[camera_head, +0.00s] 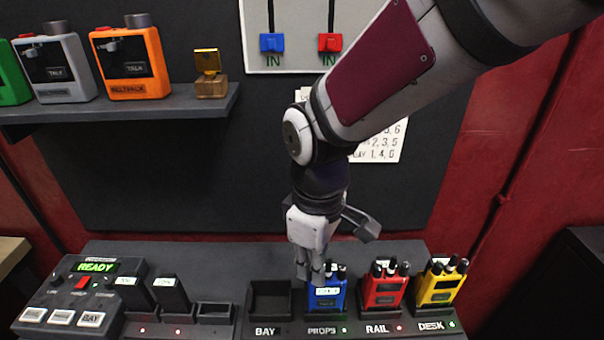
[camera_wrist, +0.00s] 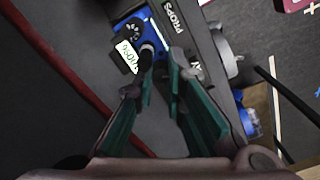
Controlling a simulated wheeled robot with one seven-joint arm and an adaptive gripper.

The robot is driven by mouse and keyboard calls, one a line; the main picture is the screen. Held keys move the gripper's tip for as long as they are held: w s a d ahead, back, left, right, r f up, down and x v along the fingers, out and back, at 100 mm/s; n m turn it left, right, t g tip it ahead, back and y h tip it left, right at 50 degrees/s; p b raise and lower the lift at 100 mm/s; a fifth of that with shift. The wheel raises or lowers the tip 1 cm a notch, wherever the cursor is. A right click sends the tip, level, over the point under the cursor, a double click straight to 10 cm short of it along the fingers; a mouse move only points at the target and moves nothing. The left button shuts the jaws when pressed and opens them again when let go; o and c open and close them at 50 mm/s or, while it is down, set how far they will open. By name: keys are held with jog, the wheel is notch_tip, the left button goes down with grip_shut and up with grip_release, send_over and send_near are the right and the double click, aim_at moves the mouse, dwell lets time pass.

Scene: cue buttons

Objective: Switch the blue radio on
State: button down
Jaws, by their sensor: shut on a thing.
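The blue radio (camera_head: 327,298) stands upright in the charger slot labelled PROPS, with a white label on its front. It also shows in the wrist view (camera_wrist: 126,30) with its dark top and knob. My gripper (camera_head: 316,272) comes down from above onto the top of the blue radio and is shut on a part there. In the wrist view my gripper's fingers (camera_wrist: 165,62) reach to the radio's top edge. Exactly which part is held, knob or antenna, is hidden between the fingers. A green light shows beside the PROPS label.
A red radio (camera_head: 384,291) stands right of it in RAIL, a yellow radio (camera_head: 440,287) in DESK. The BAY slot (camera_head: 270,300) at left is empty. A console (camera_head: 80,293) reading READY is far left. An orange unit (camera_head: 131,65) stands on the shelf (camera_head: 190,104).

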jog(key=c, duration=1.6)
grip_release()
notch_tip(320, 180, up, 12)
